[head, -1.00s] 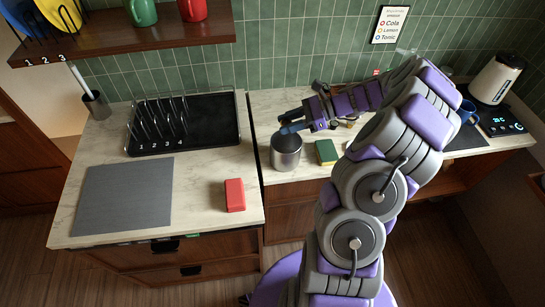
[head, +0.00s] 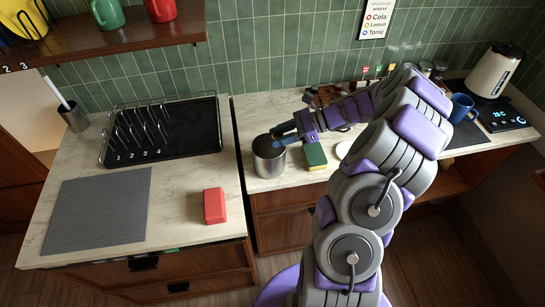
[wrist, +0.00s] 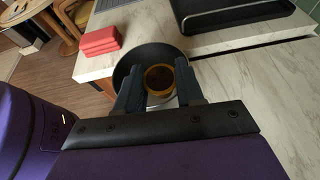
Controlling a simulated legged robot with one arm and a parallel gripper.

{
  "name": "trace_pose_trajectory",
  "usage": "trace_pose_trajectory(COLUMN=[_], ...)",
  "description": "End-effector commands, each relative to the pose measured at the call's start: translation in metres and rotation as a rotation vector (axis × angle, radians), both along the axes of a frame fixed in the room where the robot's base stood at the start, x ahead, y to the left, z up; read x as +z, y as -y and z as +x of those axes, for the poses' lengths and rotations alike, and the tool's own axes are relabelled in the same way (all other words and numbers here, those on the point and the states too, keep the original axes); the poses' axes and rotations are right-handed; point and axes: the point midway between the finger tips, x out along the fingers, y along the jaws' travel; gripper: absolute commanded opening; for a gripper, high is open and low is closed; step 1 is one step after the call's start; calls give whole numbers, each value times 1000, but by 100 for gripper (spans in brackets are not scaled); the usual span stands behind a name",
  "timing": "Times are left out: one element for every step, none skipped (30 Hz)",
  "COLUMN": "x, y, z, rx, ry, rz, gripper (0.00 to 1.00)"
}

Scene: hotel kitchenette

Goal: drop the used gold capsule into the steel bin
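The steel bin (head: 269,163) stands upright on the right-hand counter, near its left end. My gripper (head: 277,138) is just above the bin's rim, at its right side. In the wrist view my gripper (wrist: 160,80) has its two dark fingers on either side of the gold capsule (wrist: 159,92), which shows a gold rim and dark inside. The fingers appear shut on it. The bin's dark round opening (wrist: 140,57) lies behind and below the capsule. The capsule cannot be made out in the head view.
A green and yellow sponge (head: 315,156) lies right of the bin. A red block (head: 214,206) lies on the left counter, with a black rack tray (head: 197,137) behind it. A narrow gap separates the counters. A blue mug (head: 462,108) and a kettle (head: 494,72) stand far right.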

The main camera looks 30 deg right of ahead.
Motion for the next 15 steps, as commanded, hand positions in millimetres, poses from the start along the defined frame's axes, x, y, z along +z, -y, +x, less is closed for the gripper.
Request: trace_pose_trajectory(x=[-1, -1, -1, -1, -1, -1, -1, -1, -1, -1, -1, -1, -1, -1, -1], y=[1, 0, -2, -4, -6, -7, -8, -8, -7, -7, -6, -4, -3, -2, -2], z=[1, 1, 1, 1, 1, 1, 1, 2, 2, 2, 2, 2, 2, 2, 2], rx=[-13, -13, -13, -13, -12, -12, -12, -12, -11, -11, -11, -11, -12, -12, -12], ry=[1, 0, 0, -1, -1, -2, -2, -1, -1, -1, -1, 0, 0, 0, 1], rz=[-15, -17, -19, -20, -21, -22, -22, -21, -20, -20, -19, -17, -17, -16, -17], gripper=[47, 50, 54, 57, 60, 63, 66, 66, 66, 66, 66, 66, 66, 66, 66])
